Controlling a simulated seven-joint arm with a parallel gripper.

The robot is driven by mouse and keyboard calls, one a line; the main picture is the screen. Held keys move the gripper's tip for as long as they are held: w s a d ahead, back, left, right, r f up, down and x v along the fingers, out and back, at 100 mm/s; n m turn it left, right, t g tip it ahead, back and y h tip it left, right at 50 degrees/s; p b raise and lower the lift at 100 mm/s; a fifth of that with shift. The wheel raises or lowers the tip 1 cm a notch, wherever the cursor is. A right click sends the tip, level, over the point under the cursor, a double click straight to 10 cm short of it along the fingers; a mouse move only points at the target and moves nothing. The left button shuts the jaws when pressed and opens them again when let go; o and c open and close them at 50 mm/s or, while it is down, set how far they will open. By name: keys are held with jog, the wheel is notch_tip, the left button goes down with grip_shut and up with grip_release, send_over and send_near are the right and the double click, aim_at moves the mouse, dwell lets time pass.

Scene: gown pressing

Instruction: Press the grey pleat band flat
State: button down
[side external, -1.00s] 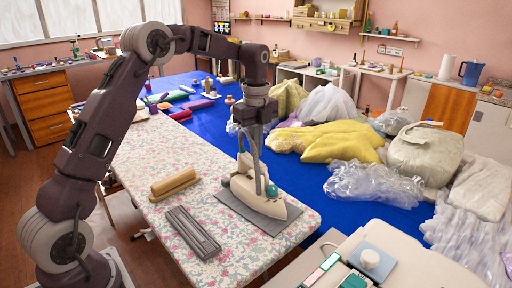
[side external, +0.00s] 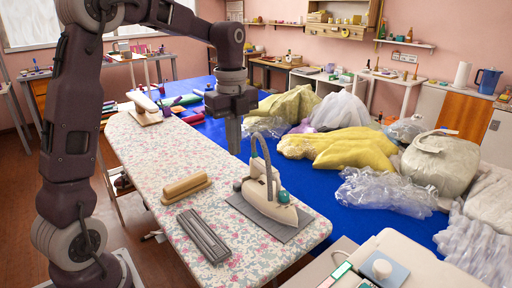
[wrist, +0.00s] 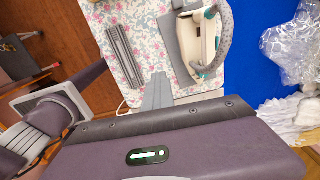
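The grey pleat band (side external: 203,236) is a ribbed strip lying on the floral board (side external: 158,163); it also shows in the wrist view (wrist: 124,56). A cream iron (side external: 265,202) with a teal knob and a grey arched hose sits on a dark grey mat (side external: 291,232), right of the band. The iron also shows in the wrist view (wrist: 197,48). My gripper (side external: 234,150) is above the board, left of the hose's top and apart from the iron. Its fingers (wrist: 158,78) look closed together in the wrist view, with nothing between them.
A tan padded block (side external: 185,187) lies on the board behind the band. Plastic bags (side external: 388,190) and a yellow cloth (side external: 335,147) cover the blue table (side external: 345,222) to the right. A pale machine (side external: 420,262) stands at the front right. The board's left half is mostly clear.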

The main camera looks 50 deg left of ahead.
jog(key=s+d+r, duration=0.1)
jog(key=s+d, duration=0.1)
jog(key=s, duration=0.9)
jog(key=shift+r+n, duration=0.3)
jog(key=shift+f, duration=0.1)
jog(key=shift+f, duration=2.65)
jog(key=a, duration=1)
jog(key=s+d+r+n+t, duration=0.2)
jog(key=s+d+n, duration=0.3)
jog(key=d+n, duration=0.4)
jog(key=s+d+r+n+t, duration=0.3)
jog(key=s+d+n, duration=0.2)
jog(key=d+n, duration=0.4)
jog(key=shift+s+d+r+t, duration=0.2)
jog(key=shift+d+r+t, duration=0.15)
jog(key=shift+d, duration=0.5)
jog(key=c, duration=2.2)
grip_release()
jog(key=shift+r, duration=0.1)
grip_release()
